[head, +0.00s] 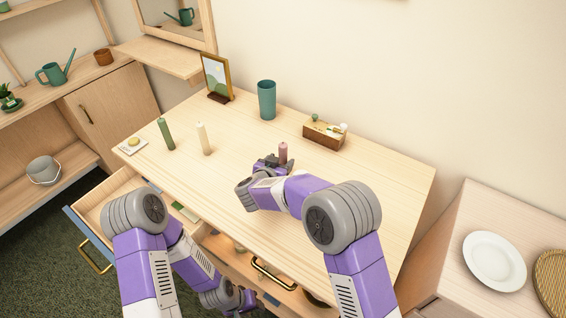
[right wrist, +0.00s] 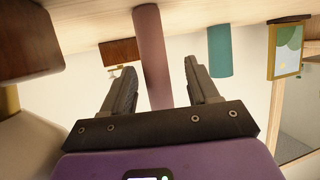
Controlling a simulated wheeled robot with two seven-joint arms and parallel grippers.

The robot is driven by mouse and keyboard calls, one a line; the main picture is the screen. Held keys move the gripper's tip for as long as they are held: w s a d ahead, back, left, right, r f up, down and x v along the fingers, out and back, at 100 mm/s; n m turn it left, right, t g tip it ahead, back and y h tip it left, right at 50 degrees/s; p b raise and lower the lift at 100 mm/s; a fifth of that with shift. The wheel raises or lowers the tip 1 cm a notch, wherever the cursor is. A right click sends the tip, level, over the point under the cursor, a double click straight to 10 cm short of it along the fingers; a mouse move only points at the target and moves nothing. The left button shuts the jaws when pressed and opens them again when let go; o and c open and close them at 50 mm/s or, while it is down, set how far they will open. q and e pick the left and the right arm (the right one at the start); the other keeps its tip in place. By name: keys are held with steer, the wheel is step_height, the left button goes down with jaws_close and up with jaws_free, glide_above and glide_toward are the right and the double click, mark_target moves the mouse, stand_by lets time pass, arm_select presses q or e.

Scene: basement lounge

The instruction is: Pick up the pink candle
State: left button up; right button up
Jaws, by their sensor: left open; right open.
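The pink candle (head: 283,151) stands upright on the table, beside the fingers of my right gripper (head: 271,162), which partly hide its lower part. In the right wrist view the picture is upside down, and the candle (right wrist: 152,50) appears between the open fingers of my right gripper (right wrist: 156,75). I see gaps between it and both fingers; how deep it sits between them is hard to tell. My left gripper (head: 238,298) is low in front of the table, by the drawers, open and away from the candle.
A cream candle (head: 204,139) and a green candle (head: 166,134) stand to the left. A teal cup (head: 267,99), a picture frame (head: 216,77) and a wooden box (head: 323,133) stand behind. The table (head: 385,185) is bare at right. An open drawer (head: 100,197) juts out front left.

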mark_target(285, 157)
steer(key=b+x, duration=0.1)
steer(key=x, duration=0.2)
steer(key=shift+w+d, duration=0.35)
steer(key=shift+r, duration=0.1)
jaws_close()
